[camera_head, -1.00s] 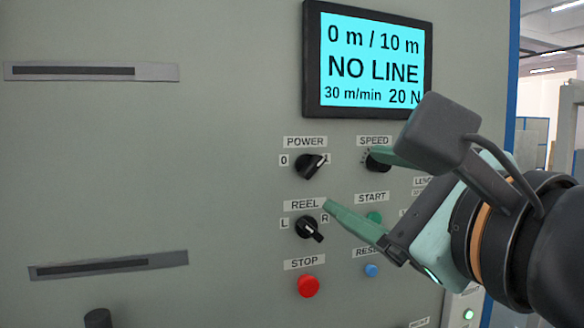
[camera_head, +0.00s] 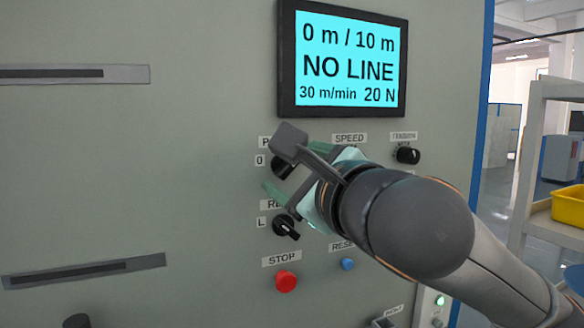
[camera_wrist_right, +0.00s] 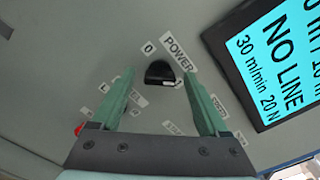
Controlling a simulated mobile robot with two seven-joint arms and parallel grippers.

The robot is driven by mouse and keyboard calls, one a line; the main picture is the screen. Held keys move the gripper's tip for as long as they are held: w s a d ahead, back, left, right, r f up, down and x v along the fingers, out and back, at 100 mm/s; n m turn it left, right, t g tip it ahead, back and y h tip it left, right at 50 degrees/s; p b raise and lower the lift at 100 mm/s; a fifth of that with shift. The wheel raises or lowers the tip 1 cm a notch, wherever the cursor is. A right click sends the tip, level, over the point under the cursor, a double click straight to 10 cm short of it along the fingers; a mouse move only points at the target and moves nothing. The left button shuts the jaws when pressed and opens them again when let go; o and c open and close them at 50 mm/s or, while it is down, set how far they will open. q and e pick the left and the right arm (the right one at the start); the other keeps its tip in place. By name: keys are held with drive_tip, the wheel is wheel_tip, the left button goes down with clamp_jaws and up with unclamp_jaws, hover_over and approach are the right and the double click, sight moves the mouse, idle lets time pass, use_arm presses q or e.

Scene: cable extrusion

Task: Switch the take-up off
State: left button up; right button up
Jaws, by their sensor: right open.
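The black POWER knob (camera_head: 282,170) is on the grey take-up panel (camera_head: 190,190), partly hidden by my right wrist in the head view. In the right wrist view the same knob (camera_wrist_right: 158,70) shows between the fingertips, below its POWER label, with its pale mark towards the 1 side. My right gripper (camera_head: 274,175) is open, its green fingers pointing at the panel around the knob's place. In the right wrist view the gripper (camera_wrist_right: 159,79) has a finger on either side of the knob; contact cannot be told. My left gripper is out of view.
The screen (camera_head: 350,65) reads NO LINE, 30 m/min, 20 N. Below POWER are the REEL knob (camera_head: 285,228) and red STOP button (camera_head: 286,281); a blue button (camera_head: 347,264) is beside it. The tension knob (camera_head: 408,155) is to the right. START is hidden by my arm.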

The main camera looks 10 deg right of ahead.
clamp_jaws()
idle(0.4)
